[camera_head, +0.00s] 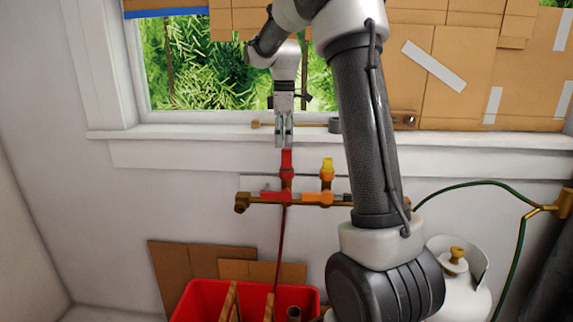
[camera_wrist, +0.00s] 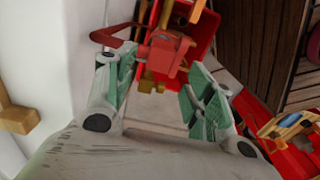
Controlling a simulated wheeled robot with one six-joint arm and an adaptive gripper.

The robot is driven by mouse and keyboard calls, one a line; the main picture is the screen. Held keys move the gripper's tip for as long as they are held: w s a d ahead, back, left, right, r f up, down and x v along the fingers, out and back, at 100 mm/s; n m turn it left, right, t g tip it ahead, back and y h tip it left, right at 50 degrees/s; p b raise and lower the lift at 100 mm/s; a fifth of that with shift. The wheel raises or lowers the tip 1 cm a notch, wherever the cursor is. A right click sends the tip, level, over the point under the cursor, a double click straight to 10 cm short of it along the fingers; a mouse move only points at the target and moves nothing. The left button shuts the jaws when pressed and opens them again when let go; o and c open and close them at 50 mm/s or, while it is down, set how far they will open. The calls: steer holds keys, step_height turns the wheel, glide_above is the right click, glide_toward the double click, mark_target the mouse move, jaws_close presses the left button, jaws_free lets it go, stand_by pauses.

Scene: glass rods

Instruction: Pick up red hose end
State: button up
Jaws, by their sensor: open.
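The red hose end (camera_head: 287,160) stands upright on the brass manifold (camera_head: 262,198) below the window sill, with a thin dark red hose (camera_head: 280,240) running down from the manifold area. My gripper (camera_head: 284,143) points down directly above the red hose end, its fingertips close to the top of it. In the wrist view my gripper (camera_wrist: 163,62) is open, with green pads on both sides. A red fitting (camera_wrist: 165,50) shows between the fingertips; contact with the pads cannot be told.
A yellow-topped fitting (camera_head: 327,168) stands right of the red one on the manifold. The window sill (camera_head: 200,131) is just behind my gripper. A red crate (camera_head: 195,297) is below. A white gas cylinder (camera_head: 470,280) with a green hose (camera_head: 470,184) stands at right.

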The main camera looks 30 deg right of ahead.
mark_target(286, 156)
steer(key=f, duration=0.6)
steer(key=shift+s+d+f, duration=0.1)
steer(key=shift+d+f, duration=0.1)
steer(key=shift+d, duration=0.15)
jaws_close()
